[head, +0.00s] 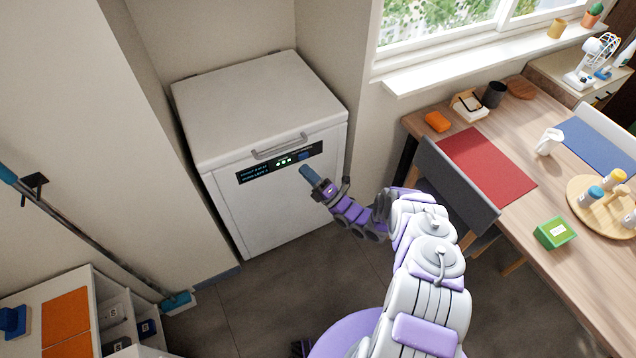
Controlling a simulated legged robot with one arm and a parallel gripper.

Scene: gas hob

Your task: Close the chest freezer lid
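The white chest freezer (265,214) stands in a wall recess left of centre. Its lid (250,98) lies flat over the body, and I see no clear gap along the front edge. A grey bar handle (280,146) sits at the lid's front edge, above a dark control panel (262,170) with lit display text. My gripper (310,176) is in front of the freezer's right front, just below the panel's right end and lower than the handle. It appears empty. Its fingers are too small to tell whether they are open or shut, and contact with the front is unclear.
A wooden table (560,210) with a red mat (487,169) and a grey chair (455,185) stand to the right. A long-handled mop (90,245) leans at the left near a low shelf unit (65,305). Grey floor (270,300) is clear before the freezer.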

